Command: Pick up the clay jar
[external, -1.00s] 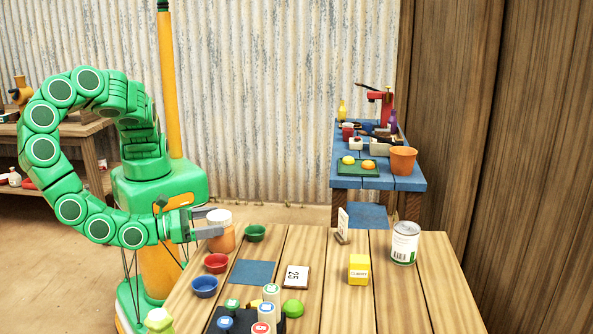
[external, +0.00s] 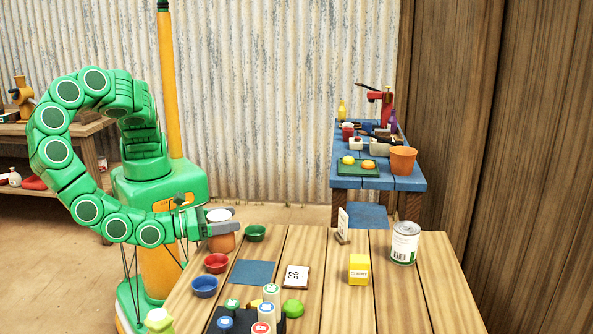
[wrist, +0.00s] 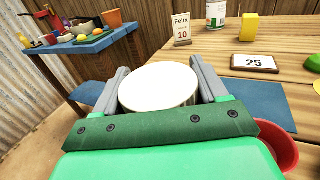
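The clay jar (external: 222,242) is an orange pot with a pale lid, upright at the far left corner of the wooden table. My gripper (external: 222,221) reaches in from the left, with its grey fingers on either side of the jar near the lid. In the wrist view the round white lid (wrist: 159,87) fills the space between the two fingers. The fingers look spread wide and very close to the jar; whether they touch it is hard to see. Much of the jar's body is hidden under its lid in the wrist view.
A green bowl (external: 256,233), a red bowl (external: 216,263) and a blue bowl (external: 204,286) stand close to the jar. A blue mat (external: 252,273), a card reading 25 (external: 295,277), a yellow box (external: 358,268) and a can (external: 404,243) are farther right.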

